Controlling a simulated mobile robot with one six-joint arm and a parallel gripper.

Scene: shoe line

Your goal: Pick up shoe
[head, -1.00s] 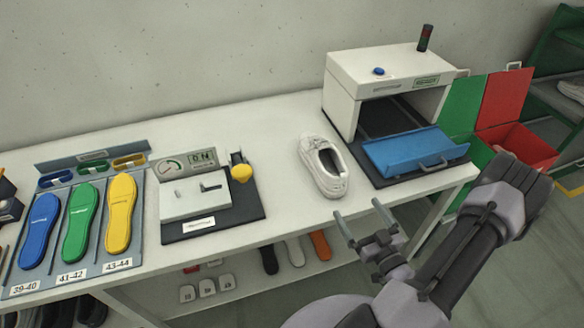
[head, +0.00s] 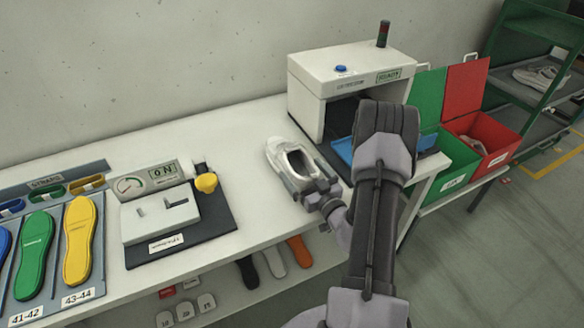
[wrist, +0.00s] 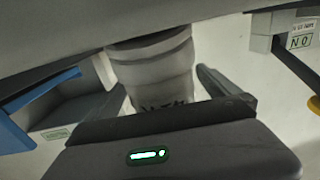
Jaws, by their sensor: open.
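A white shoe (head: 290,160) stands on the white table, its opening facing up. My gripper (head: 300,190) is at the shoe's near end in the head view, low over the table. In the wrist view the shoe (wrist: 155,75) lies between the two spread fingers, one on each side of it. My gripper (wrist: 165,95) is open there, and I cannot tell whether the fingers touch the shoe. My own arm hides part of the blue tray behind it.
A white machine (head: 335,75) with a blue tray (head: 343,150) stands right of the shoe. A press with a yellow knob (head: 206,183) is to the left, beside coloured insoles (head: 79,240). Green (head: 452,165) and red (head: 490,135) bins stand at the right.

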